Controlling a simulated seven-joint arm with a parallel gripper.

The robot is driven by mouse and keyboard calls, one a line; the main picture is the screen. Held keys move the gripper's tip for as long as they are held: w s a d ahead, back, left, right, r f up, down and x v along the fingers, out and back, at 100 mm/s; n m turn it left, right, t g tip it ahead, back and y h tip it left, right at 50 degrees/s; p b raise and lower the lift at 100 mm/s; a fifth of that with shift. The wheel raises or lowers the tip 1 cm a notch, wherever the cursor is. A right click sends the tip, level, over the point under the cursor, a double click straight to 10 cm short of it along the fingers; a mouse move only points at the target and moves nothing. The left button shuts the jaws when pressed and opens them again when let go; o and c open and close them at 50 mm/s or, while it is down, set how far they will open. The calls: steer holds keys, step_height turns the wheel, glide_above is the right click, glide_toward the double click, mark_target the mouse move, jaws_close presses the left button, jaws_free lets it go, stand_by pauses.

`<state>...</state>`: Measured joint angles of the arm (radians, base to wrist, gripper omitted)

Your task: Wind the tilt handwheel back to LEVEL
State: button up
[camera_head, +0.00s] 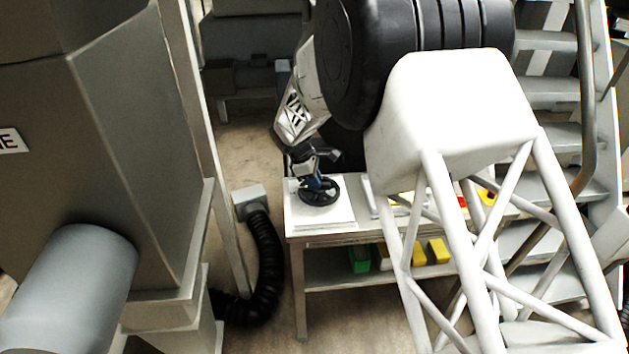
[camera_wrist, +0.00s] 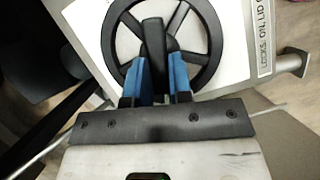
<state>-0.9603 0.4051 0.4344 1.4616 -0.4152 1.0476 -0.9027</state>
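The tilt handwheel (camera_head: 322,201) is a black spoked wheel lying on a white panel (camera_head: 330,221) at the near end of the bench in the head view. In the wrist view the handwheel (camera_wrist: 216,42) fills the top middle, cut off by the upper edge. My gripper (camera_head: 316,181) is down at the wheel in the head view. In the wrist view my gripper's blue fingers (camera_wrist: 159,76) lie close on both sides of a black upright handle (camera_wrist: 154,40) on the wheel and appear shut on it. The fingertips' contact is partly hidden. No LEVEL mark is readable.
A grey bench (camera_head: 300,262) carries the panel, with green and yellow bins (camera_head: 438,250) on its lower shelf. A black corrugated hose (camera_head: 268,262) and a large grey housing (camera_head: 130,150) stand at left. Stairs (camera_head: 548,92) rise at right. A partly legible label (camera_wrist: 264,35) lies beside the wheel.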

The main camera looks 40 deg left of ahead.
steer(key=o, duration=0.4)
steer(key=shift+r, duration=0.1)
steer(key=v, duration=0.7)
steer(key=shift+r, duration=0.3)
stand_by(0.7)
